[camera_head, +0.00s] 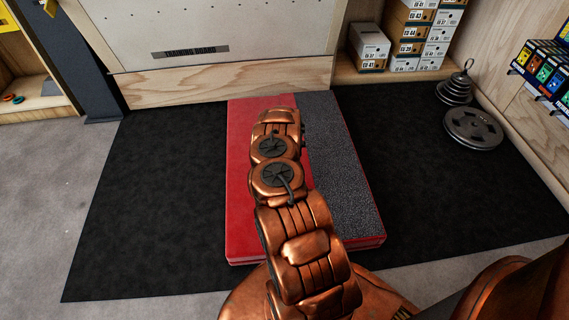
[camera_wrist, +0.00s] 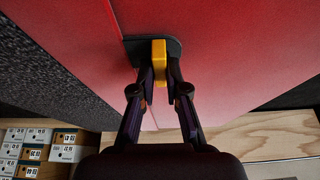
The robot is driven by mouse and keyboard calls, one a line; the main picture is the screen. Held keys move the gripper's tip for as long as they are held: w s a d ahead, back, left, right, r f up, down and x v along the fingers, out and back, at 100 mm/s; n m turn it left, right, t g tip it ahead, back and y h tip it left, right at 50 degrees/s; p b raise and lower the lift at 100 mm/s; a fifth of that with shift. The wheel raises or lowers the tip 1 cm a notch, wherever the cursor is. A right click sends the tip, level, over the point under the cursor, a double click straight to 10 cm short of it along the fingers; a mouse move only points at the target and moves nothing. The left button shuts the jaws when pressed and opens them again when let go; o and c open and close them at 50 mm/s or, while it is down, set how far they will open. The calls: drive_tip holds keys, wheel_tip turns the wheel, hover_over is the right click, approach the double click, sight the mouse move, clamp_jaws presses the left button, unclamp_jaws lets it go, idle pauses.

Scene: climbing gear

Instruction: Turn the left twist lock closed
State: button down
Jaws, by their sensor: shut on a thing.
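A yellow twist lock (camera_wrist: 159,45) sits on a dark mounting plate (camera_wrist: 134,48) on the red pad (camera_wrist: 215,50) in the wrist view. Its long side runs roughly up and down in that view. My gripper (camera_wrist: 160,72) has one finger on each side of the yellow knob and is shut on it. In the head view the red pad (camera_head: 243,180) lies on the floor under my copper arm. My arm hides the lock and my gripper there. No second lock shows in either view.
The pad has a dark grey textured strip (camera_head: 345,180) and lies on a black mat (camera_head: 150,190). A training board (camera_head: 210,35) stands behind it. Shoe boxes (camera_head: 408,35) are stacked at the back right. Weight plates (camera_head: 473,128) lie at the right. The mat's left side is clear.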

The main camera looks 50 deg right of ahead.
drive_tip(key=shift+s+f, duration=0.15)
drive_tip(key=shift+s, duration=0.05)
drive_tip(key=c, duration=1.4)
unclamp_jaws()
drive_tip(key=shift+o, duration=1.1)
drive_tip(key=shift+w, duration=0.1)
drive_tip(key=shift+r, duration=0.2)
drive_tip(key=v, duration=1.2)
